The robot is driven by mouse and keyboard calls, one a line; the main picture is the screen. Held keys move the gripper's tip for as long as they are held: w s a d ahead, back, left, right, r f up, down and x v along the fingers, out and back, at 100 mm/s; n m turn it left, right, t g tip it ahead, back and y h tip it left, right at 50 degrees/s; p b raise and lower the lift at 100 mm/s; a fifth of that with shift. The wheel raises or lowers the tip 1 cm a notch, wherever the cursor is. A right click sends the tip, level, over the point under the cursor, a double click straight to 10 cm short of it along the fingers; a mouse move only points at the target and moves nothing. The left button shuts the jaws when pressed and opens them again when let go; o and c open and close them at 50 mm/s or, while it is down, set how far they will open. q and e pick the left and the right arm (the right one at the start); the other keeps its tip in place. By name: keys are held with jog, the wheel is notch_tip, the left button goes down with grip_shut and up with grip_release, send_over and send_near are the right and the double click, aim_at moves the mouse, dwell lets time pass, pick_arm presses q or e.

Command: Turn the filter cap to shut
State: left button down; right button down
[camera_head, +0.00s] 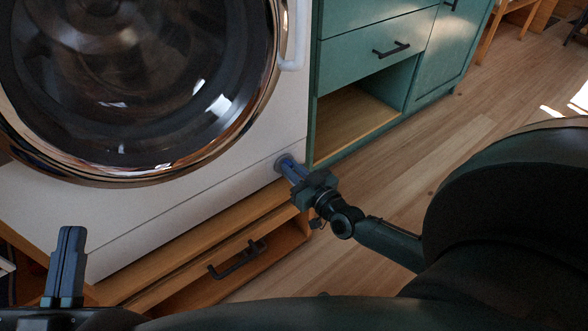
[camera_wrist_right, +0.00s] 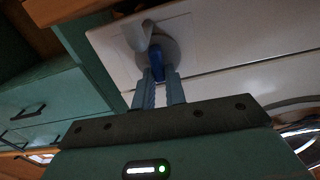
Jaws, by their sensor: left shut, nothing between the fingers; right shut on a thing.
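The filter cap is at the lower right of the washing machine's white front. Its round grey base (camera_head: 281,161) shows behind my right gripper (camera_head: 292,169), which reaches in from the right. In the right wrist view the cap's blue grip (camera_wrist_right: 157,73) sits between the two fingers of my right gripper (camera_wrist_right: 160,86), which are shut on it. The grey round part (camera_wrist_right: 152,45) of the cap shows above the fingertips. How far the cap is turned I cannot tell. My left gripper (camera_head: 70,232) is upright at the lower left, shut and empty, well apart from the cap.
The washing machine's round glass door (camera_head: 130,90) is above the cap. A green cabinet (camera_head: 380,25) with an open wooden shelf stands to the right. A wooden drawer with a black handle (camera_head: 237,259) is below. Wooden floor (camera_head: 440,150) is clear to the right.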

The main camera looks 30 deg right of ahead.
jog(key=m, duration=0.5)
jog(key=shift+d+p, duration=0.25)
jog(key=shift+p, duration=0.05)
jog(key=m, duration=0.4)
jog(key=shift+d+f+m, duration=0.2)
jog(key=shift+f+m, duration=0.05)
jog(key=shift+m, duration=0.05)
jog(key=m, duration=0.3)
jog(key=m+b, duration=0.1)
jog(key=shift+d+f, duration=0.1)
jog(key=shift+f, duration=0.15)
pick_arm(q)
jog(key=shift+w+r+m+h+b, duration=0.1)
jog(key=shift+r+m+h+b, duration=0.35)
jog(key=shift+r+m+h, duration=0.15)
pick_arm(e)
jog(key=shift+f+m, duration=0.15)
jog(key=shift+m, duration=1.65)
pick_arm(q)
jog(key=shift+a+r+t, duration=0.1)
jog(key=shift+r+t, duration=0.1)
jog(key=shift+t, duration=0.1)
pick_arm(e)
jog(key=shift+m, duration=0.3)
jog(key=c, duration=1.4)
grip_release()
jog(key=shift+c, duration=0.2)
